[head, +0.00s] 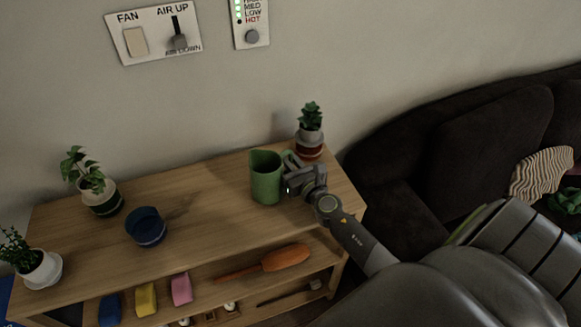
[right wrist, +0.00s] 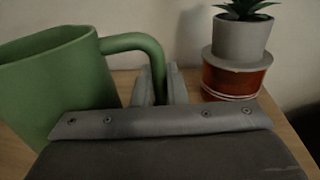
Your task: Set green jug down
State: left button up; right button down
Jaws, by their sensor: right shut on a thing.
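The green jug (head: 266,178) is upright at the right part of the wooden shelf top, with its handle toward the right. My right gripper (head: 291,172) is shut on the jug's handle. In the right wrist view the jug (right wrist: 62,85) fills the left side, and its handle passes between the fingers of my right gripper (right wrist: 160,86). I cannot tell whether the jug's base touches the wood or hangs just above it. My left gripper is not in view.
A potted succulent (head: 309,140) stands close behind the gripper, also in the right wrist view (right wrist: 240,38). A blue bowl (head: 146,228) and potted plants (head: 101,197) stand to the left. The wooden top (head: 205,207) is clear between bowl and jug. A dark sofa (head: 470,140) is at right.

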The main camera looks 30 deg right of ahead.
jog(key=shift+f, duration=0.1)
jog(key=shift+f, duration=0.2)
jog(key=c, duration=1.5)
grip_release()
jog(key=shift+o, duration=0.2)
jog(key=shift+r, duration=0.1)
